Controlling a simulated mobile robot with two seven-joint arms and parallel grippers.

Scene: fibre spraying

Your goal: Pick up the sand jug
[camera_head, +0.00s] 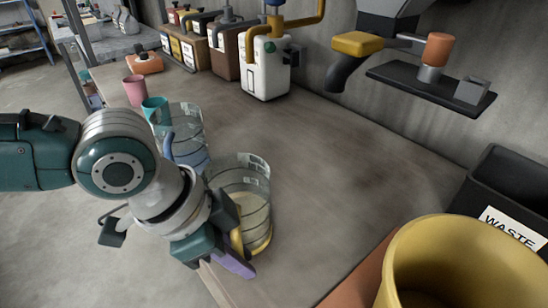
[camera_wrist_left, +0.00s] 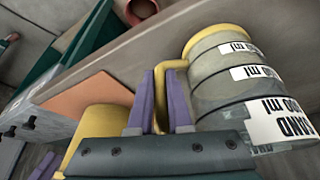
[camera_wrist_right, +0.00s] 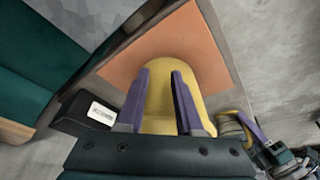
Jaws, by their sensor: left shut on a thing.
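The sand jug (camera_head: 245,190) is a clear jug with dark bands, a yellow base and handle, and pale contents. It stands near the table's front edge. In the left wrist view its SAND label (camera_wrist_left: 275,125) is partly cut off. My left gripper (camera_head: 238,262) is shut on the jug's yellow handle, which shows between the purple fingers (camera_wrist_left: 162,95) in the left wrist view. My right gripper (camera_wrist_right: 160,90) shows only in its own wrist view, with its fingers apart in front of a yellow bucket.
The yellow bucket (camera_head: 460,262) is on an orange mat (camera_head: 355,285) at the front right, beside a black WASTE bin (camera_head: 510,190). Another clear jug with a blue handle (camera_head: 187,125) stands close behind the sand jug. Teal (camera_head: 153,108) and pink (camera_head: 135,90) cups stand farther back. The table's middle is clear.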

